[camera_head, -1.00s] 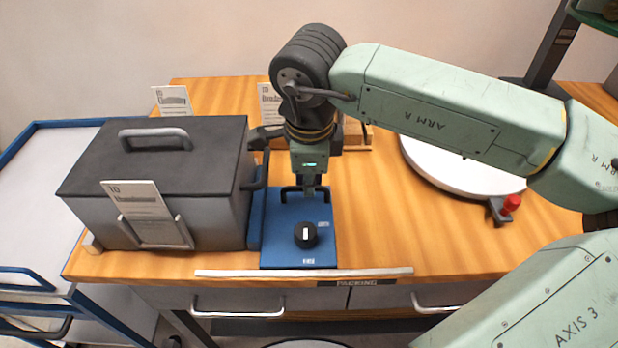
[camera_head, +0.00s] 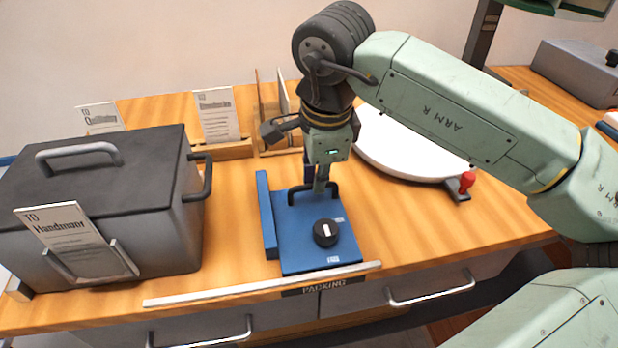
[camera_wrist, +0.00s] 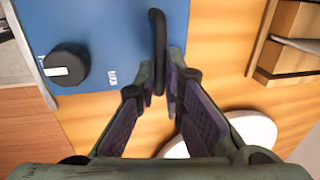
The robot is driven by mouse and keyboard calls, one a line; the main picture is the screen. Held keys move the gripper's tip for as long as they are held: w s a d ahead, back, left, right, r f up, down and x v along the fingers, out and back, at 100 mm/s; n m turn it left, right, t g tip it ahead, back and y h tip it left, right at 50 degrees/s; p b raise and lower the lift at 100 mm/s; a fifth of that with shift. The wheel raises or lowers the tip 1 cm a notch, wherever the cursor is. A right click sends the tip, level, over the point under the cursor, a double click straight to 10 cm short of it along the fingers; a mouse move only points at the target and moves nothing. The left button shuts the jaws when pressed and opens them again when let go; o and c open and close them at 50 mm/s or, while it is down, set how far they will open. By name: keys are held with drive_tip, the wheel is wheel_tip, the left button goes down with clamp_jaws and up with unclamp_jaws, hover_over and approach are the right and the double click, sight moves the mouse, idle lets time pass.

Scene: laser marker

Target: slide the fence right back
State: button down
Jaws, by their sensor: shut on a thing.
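The blue fence (camera_head: 305,255) is a flat plate with a low upright wall (camera_head: 266,215) along its left edge. It lies on the wooden bench near the front, and a black knob (camera_head: 325,232) sits on it. A black bar handle (camera_head: 293,196) stands at its far end. My gripper (camera_head: 321,188) points down at that handle and is shut on it. In the wrist view the handle (camera_wrist: 158,40) runs between my fingers (camera_wrist: 163,95), and the blue plate (camera_wrist: 100,25) lies beyond them. The fingers hide part of the handle.
A grey lidded box (camera_head: 110,205) stands to the left, with bare bench between it and the fence. A white round disc (camera_head: 400,145) and a red-topped clamp (camera_head: 466,182) are to the right. A pale rail (camera_head: 260,285) runs along the front edge. Card holders (camera_head: 217,115) stand behind.

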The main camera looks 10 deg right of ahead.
sight(324, 212)
drive_tip(key=c, duration=1.9)
unclamp_jaws()
drive_tip(key=shift+d, duration=0.35)
drive_tip(key=shift+o, duration=1.1)
drive_tip(key=shift+a, duration=0.1)
wheel_tip(324, 212, up, 12)
drive_tip(key=s, duration=0.2)
drive_tip(key=shift+s, duration=0.2)
drive_tip(key=shift+f, duration=0.15)
